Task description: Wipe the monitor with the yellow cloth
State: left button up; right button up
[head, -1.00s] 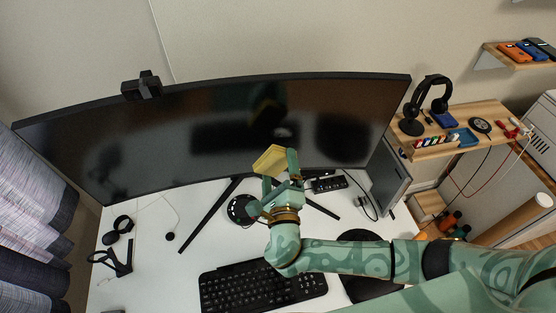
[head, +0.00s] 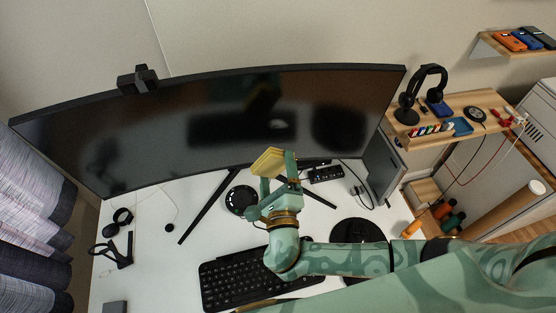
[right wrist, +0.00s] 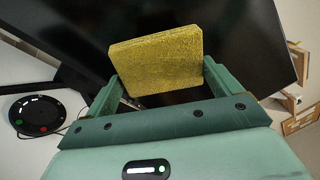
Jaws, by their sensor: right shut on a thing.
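The monitor (head: 180,125) is a wide, dark, curved screen at the back of the white desk. It also fills much of the right wrist view (right wrist: 240,40). The yellow cloth (head: 267,161) is a flat, thick square. My right gripper (head: 276,172) is shut on it, and the cloth stands out past the fingertips in the right wrist view (right wrist: 158,58). The cloth is in front of the monitor's lower edge, right of the middle. I cannot tell whether it touches the screen. My left gripper is not in view.
A black keyboard (head: 235,280) lies in front, partly behind my right arm. A round black device (head: 240,200) and the stand's legs (head: 205,212) are below the monitor. A webcam (head: 138,80) sits on its top edge. A headphone stand (head: 407,112) is on the right shelf.

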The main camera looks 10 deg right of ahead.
aim_at(272, 125)
jog(key=shift+w+d+r, duration=0.1)
jog(key=shift+w+r, duration=0.2)
jog(key=shift+w, duration=0.2)
jog(key=w, duration=0.1)
jog(key=w+r+p, duration=0.1)
jog(key=w, duration=0.2)
jog(key=shift+w+d+r+p, duration=0.3)
jog(key=shift+d+r, duration=0.05)
jog(key=shift+r, duration=0.05)
jog(key=shift+w+d+r, duration=0.1)
jog(key=shift+w+r, duration=0.1)
jog(key=shift+w, duration=0.45)
jog(key=shift+w+d+r, duration=0.1)
jog(key=shift+w, duration=0.75)
